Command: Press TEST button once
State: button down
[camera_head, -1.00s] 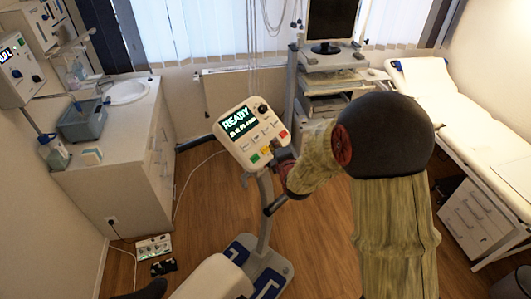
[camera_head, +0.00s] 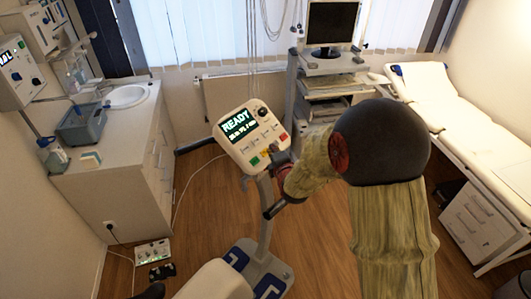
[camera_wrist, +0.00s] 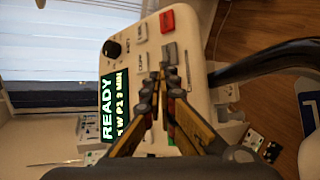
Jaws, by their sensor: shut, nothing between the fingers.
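The white console (camera_head: 238,150) stands tilted on a grey post in the middle of the head view. Whether the tips touch the face is unclear. The fingers hide part of the panel.
A counter with a sink (camera_head: 127,96) and a blue-grey bin (camera_head: 82,124) stands on the left. A cart with a monitor (camera_head: 332,24) is behind the console, and an exam bed (camera_head: 450,110) is on the right. A dark curved handlebar (camera_wrist: 265,62) juts out beside the console.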

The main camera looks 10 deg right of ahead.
jog(key=shift+w+a+f+b, duration=0.2)
jog(key=shift+f+b, duration=0.15)
jog(key=shift+b, duration=0.3)
jog(key=shift+w+a+f+b, duration=0.15)
jog(key=shift+f+b, duration=0.15)
jog(key=shift+b, duration=0.3)
dwell(1.2)
jog(key=shift+d+r, duration=0.1)
jog(key=shift+r, duration=0.1)
jog(key=shift+s+d+r, duration=0.2)
jog(key=shift+s+r, duration=0.15)
jog(key=shift+r, duration=0.1)
dwell(0.4)
jog(key=shift+s+d+r+p, duration=0.15)
jog(key=shift+s+d+r, duration=0.25)
jog(key=shift+r, duration=0.25)
jog(key=shift+s+d+r+p, duration=0.15)
jog(key=shift+s+d+r, duration=0.2)
jog(key=shift+r, duration=0.35)
jog(key=shift+s+d+r+p, duration=0.15)
jog(key=shift+s+d+r, duration=0.1)
jog(key=shift+s+r, duration=0.3)
jog(key=shift+w+r, duration=0.1)
jog(key=shift+r, duration=0.05)
jog(key=s+d+r+p, duration=0.1)
jog(key=s+d+r, duration=0.1)
jog(key=r, duration=0.3)
jog(key=shift+s+d+r, duration=0.2)
jog(key=shift+s+d, duration=0.15)
jog(key=shift+s, duration=0.35)
